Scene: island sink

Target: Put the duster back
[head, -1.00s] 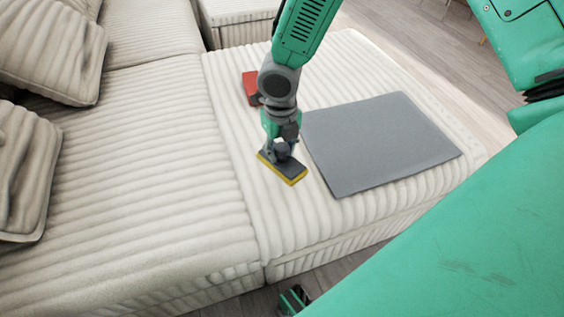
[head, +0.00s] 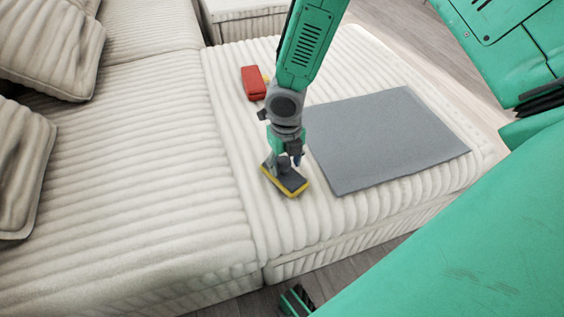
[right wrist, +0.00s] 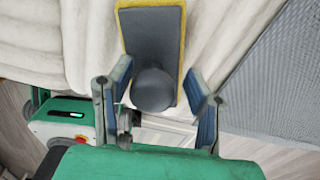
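The duster (head: 288,181), a flat dark-grey pad with a yellow edge, is on the ribbed cream sofa seat (head: 235,215), left of the grey mat. In the right wrist view, the duster (right wrist: 150,45) shows its round grey knob upward. My right gripper (head: 286,160) is low over the duster. In the right wrist view, the right gripper's fingers (right wrist: 160,88) are apart on either side of the knob, with gaps visible on both sides. The arm partly hides the duster's far part. I cannot make out my left gripper.
A grey mat (head: 390,140) lies flat on the seat just right of the duster. A red object (head: 253,84) with a bit of yellow lies behind my right wrist. Cushions (head: 50,45) are at the far left. The seat left of the duster is clear.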

